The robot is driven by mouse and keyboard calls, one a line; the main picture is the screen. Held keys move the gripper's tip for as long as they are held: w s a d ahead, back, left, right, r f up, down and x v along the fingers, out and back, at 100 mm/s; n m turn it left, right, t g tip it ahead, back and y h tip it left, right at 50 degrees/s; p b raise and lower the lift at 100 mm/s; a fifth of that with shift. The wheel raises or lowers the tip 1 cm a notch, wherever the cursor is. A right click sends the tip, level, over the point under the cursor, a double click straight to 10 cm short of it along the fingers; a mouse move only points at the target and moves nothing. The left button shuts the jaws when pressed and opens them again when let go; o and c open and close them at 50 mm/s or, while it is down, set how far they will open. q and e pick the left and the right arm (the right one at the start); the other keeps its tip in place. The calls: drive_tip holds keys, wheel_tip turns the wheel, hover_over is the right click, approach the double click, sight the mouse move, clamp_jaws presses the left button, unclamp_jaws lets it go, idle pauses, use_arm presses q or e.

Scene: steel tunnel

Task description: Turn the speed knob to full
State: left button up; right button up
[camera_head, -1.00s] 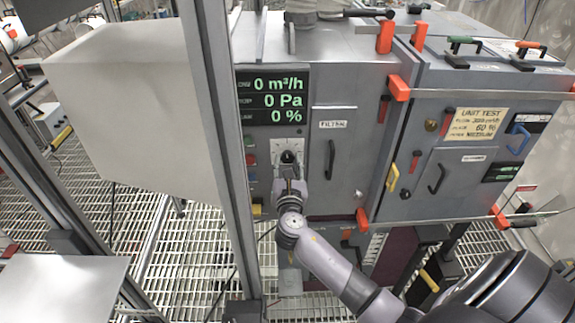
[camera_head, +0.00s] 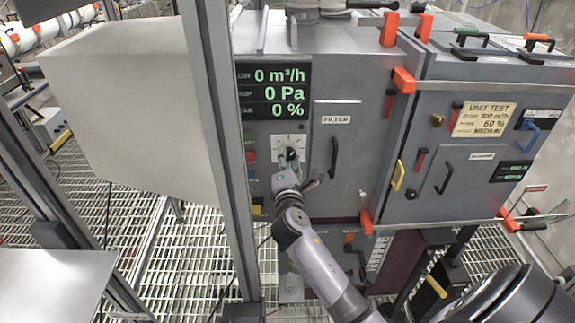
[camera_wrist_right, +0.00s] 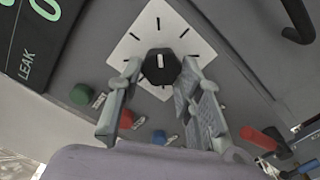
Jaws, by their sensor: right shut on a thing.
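The speed knob is a black knob (camera_wrist_right: 161,66) with a white pointer line, on a white square dial plate (camera_wrist_right: 148,32) with black tick marks. In the wrist view the pointer line runs roughly up and down the picture. My right gripper (camera_wrist_right: 160,76) has its two grey fingers on either side of the knob, closed on it. In the head view the dial plate (camera_head: 280,142) sits below the display, and my right gripper (camera_head: 289,166) reaches it from below, hiding part of it. The display (camera_head: 273,92) reads 0 m³/h, 0 Pa and 0 %. My left gripper is out of view.
Green (camera_wrist_right: 80,94), red (camera_wrist_right: 126,118) and blue (camera_wrist_right: 159,137) buttons lie close by the dial. A FILTER door with a black handle (camera_head: 333,157) is right of the knob. A grey frame post (camera_head: 222,150) stands left of it.

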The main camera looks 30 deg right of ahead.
drive_tip(key=m+b, duration=0.3)
drive_tip(key=m, duration=0.5)
drive_tip(key=shift+r+m, duration=0.1)
drive_tip(key=shift+m, duration=0.6)
drive_tip(key=o, duration=1.2)
drive_tip(key=shift+r, duration=0.1)
drive_tip(key=shift+c, duration=0.2)
drive_tip(key=shift+s+a, duration=0.1)
drive_tip(key=v, duration=0.7)
drive_tip(key=shift+s, duration=0.15)
